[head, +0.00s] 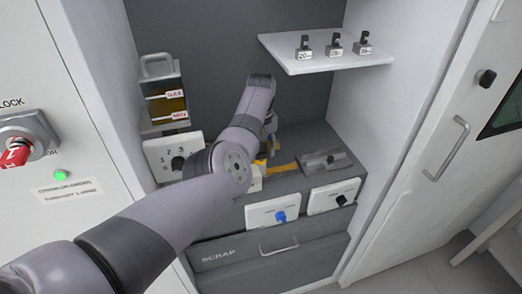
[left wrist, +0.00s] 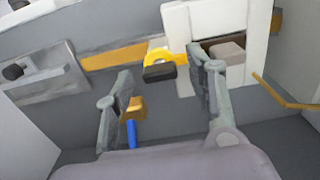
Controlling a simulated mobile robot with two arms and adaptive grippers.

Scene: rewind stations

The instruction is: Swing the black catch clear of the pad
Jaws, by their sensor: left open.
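A black block on a yellow arm, which looks like the black catch (left wrist: 160,73), shows in the left wrist view between and beyond my fingertips. Beside it, a white housing (left wrist: 182,22) has an opening with a pinkish-grey block (left wrist: 228,53), perhaps the pad. My left gripper (left wrist: 160,62) is open, its fingers on either side of the catch in the picture; I cannot tell whether they touch it. In the head view my left arm reaches into the alcove and mostly hides the catch, with the left gripper (head: 268,128) partly showing. My right gripper is not in view.
A grey plate with a dark knob (head: 328,160) lies right of the gripper. White panels with a blue knob (head: 273,213) and a black knob (head: 333,196) are in front, above the scrap drawer (head: 270,262). A shelf (head: 310,66) with several weights is above. Walls close both sides.

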